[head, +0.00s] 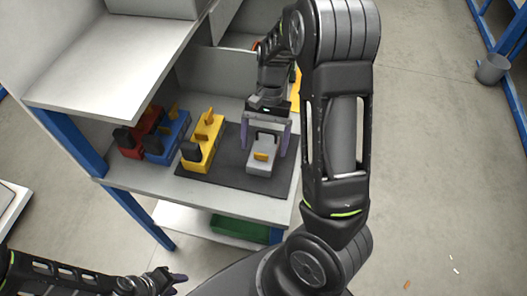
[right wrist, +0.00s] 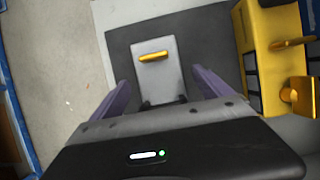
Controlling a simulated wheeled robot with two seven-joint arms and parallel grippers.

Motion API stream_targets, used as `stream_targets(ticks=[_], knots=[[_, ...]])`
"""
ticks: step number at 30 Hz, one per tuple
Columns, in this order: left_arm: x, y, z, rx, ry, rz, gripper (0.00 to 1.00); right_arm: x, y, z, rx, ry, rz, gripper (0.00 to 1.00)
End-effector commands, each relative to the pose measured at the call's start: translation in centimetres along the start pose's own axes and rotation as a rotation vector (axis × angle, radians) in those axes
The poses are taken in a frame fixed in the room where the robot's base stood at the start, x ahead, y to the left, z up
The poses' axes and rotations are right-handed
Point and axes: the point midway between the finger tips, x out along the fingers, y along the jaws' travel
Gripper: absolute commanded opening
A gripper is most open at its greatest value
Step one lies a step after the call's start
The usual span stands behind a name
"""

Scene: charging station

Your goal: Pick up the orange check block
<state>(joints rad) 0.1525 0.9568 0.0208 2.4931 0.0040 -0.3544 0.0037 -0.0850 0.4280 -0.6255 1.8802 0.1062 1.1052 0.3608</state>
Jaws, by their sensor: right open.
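An orange bar-shaped block (head: 261,156) lies on a light grey block-shaped base (head: 262,169) on the dark mat (head: 228,169). In the right wrist view the orange block (right wrist: 153,57) rests across the grey base (right wrist: 161,82). My right gripper (head: 265,142) is open and empty, pointing down at the grey base. Its two purple fingers (right wrist: 163,90) stand apart on either side of the base's near end, with the orange block farther out. My left gripper (head: 177,281) is low at the bottom left, away from the shelf; its opening is unclear.
A yellow charger-like unit (head: 197,156) stands left of the grey base, with blue (head: 170,135) and red (head: 134,140) units beyond it. Something yellow (head: 295,90) is partly hidden behind my right arm. An upper shelf (head: 95,70) overhangs the left. A green bin (head: 238,229) sits below.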

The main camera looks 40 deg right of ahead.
Motion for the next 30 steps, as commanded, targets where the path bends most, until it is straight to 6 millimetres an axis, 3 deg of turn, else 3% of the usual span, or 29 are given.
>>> stream_targets(ticks=[6, 24, 30], knots=[[-0.4, 0.1, 0.1, -0.001, -0.001, -0.002, 0.36, 2.5, 0.0, 0.1, 0.001, -0.001, 0.0, 0.89], [-0.3, 0.1, 0.1, -0.001, -0.001, -0.001, 0.36, 2.6, 0.0, 0.0, 0.001, 0.0, -0.001, 0.89], [-0.3, 0.1, 0.1, -0.001, -0.001, -0.001, 0.36, 2.6, 0.0, 0.0, 0.001, 0.0, -0.001, 0.74]])
